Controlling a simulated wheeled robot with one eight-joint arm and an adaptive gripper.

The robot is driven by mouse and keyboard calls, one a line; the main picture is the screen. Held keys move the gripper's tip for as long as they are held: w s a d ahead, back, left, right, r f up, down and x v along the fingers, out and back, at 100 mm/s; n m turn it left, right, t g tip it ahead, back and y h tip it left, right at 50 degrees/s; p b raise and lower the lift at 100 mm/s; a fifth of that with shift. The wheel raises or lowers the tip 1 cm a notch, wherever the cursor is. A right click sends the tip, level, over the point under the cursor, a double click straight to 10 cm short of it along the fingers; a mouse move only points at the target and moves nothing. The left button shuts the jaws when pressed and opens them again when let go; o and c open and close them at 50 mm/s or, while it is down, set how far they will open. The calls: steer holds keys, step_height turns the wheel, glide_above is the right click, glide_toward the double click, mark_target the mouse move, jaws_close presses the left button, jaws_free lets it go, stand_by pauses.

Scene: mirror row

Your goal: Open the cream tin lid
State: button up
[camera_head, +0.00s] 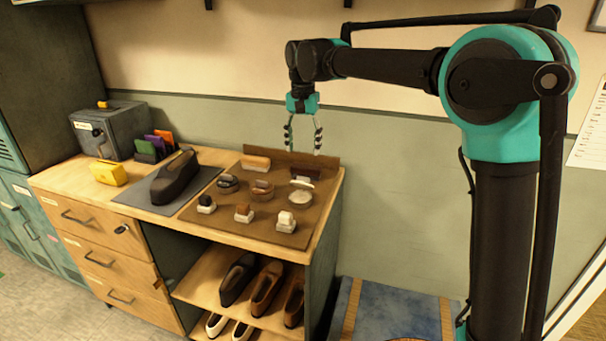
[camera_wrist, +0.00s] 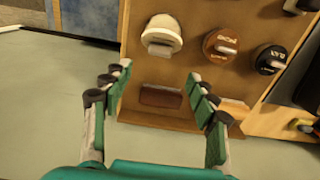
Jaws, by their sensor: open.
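The cream tin (camera_head: 302,183) sits at the right end of a row of three round tins on the brown board (camera_head: 222,222). The wrist view shows the cream tin (camera_wrist: 163,27) from above, with its pale lid on and a raised grip (camera_wrist: 158,48) on it. My gripper (camera_head: 303,140) is open and empty, fingers pointing down, above the back right of the board. In the wrist view, my gripper's fingertips (camera_wrist: 158,78) are spread apart, with the cream tin beyond them and not touched.
The brown tin (camera_wrist: 221,45) and black tin (camera_wrist: 270,59) stand beside the cream one. A brush (camera_wrist: 160,95) lies between my fingers in the wrist view. A low back panel (camera_head: 310,158) edges the board. A dark shoe (camera_head: 174,180) stands to the left.

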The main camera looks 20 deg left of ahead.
step_height(320, 180, down, 10)
steer(key=shift+r, duration=0.1)
stand_by(0.4)
jaws_close()
